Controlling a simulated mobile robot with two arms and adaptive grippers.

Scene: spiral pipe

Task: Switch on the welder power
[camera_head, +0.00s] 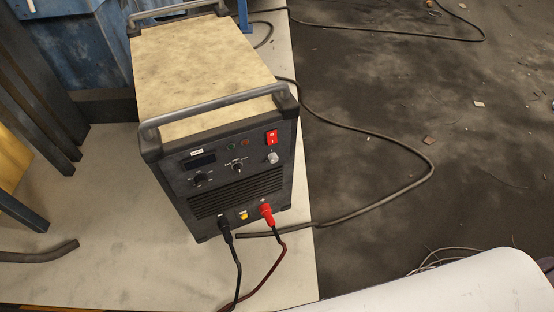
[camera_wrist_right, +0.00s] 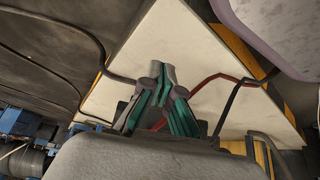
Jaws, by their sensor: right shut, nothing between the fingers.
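The welder (camera_head: 215,130) stands upright on a pale table, with a worn beige top and a dark front panel. A red power switch (camera_head: 271,137) is at the upper right of the panel, above a small silver knob (camera_head: 272,157). I cannot tell its position. Two dark dials and a small display are to its left. My right gripper (camera_wrist_right: 161,70) shows only in the right wrist view, with its fingers together and nothing between them. The pale table surface shows behind it; the switch is not visible there. My left gripper is not in view.
A black plug (camera_head: 224,227) and a red plug (camera_head: 266,212) sit low on the panel, with cables hanging toward the table's front. A dark cable (camera_head: 431,165) loops over the floor at right. The pale table (camera_head: 120,230) has free room left of the welder.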

